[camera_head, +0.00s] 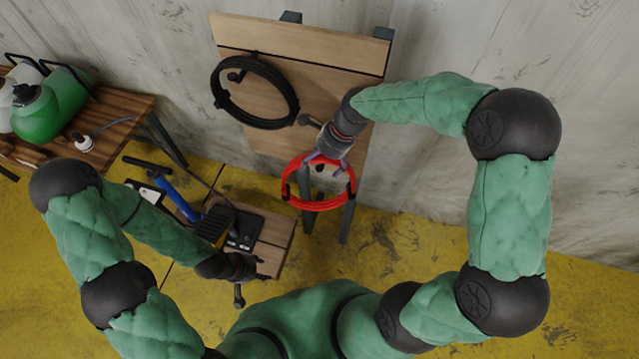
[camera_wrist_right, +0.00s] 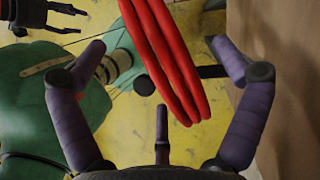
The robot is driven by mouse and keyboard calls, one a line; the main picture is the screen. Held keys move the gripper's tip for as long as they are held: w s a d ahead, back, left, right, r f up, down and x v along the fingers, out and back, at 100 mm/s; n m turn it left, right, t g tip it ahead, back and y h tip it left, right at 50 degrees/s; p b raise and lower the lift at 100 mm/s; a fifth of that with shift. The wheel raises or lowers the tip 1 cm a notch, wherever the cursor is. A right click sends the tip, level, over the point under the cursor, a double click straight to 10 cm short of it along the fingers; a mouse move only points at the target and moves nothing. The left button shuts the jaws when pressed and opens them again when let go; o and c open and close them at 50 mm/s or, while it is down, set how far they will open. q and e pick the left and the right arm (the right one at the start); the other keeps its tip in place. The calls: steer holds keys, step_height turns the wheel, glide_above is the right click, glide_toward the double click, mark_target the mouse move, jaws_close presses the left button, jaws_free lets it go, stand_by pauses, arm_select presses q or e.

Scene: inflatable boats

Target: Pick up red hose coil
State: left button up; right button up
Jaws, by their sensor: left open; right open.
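The red hose coil (camera_head: 318,207) hangs at the lower part of the wooden board, its top partly hidden by my right gripper. Whatever holds it up is hidden. My right gripper (camera_head: 326,158) is open at the top of the coil. In the right wrist view, the red hose strands (camera_wrist_right: 165,60) run between the spread purple fingers (camera_wrist_right: 160,47), with visible gaps on both sides. My left gripper (camera_head: 240,288) is open and empty, low and left of the coil; dark fingers, apparently its own, show at the top left of the right wrist view (camera_wrist_right: 62,20).
A black hose coil (camera_head: 255,92) hangs on the upper left of the wooden board (camera_head: 330,60). A low wooden platform (camera_head: 275,235) holds a blue-handled pump (camera_head: 185,205). Yellow floor is clear at the right.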

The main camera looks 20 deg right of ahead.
steer(key=c, duration=1.8)
steer(key=shift+o, duration=0.2)
steer(key=shift+s+r, duration=0.1)
steer(key=shift+s+a+r, duration=0.15)
steer(key=shift+s+a+r+p, duration=0.55)
steer(key=shift+s+a+r, duration=0.75)
steer(key=shift+s, duration=0.55)
steer(key=shift+s+a+r+p, duration=0.6)
steer(key=shift+s+a+r, duration=0.65)
steer(key=shift+s, duration=0.6)
steer(key=shift+s+a+r+p, duration=0.55)
steer(key=shift+s+a+r, duration=0.7)
steer(key=shift+s, duration=0.6)
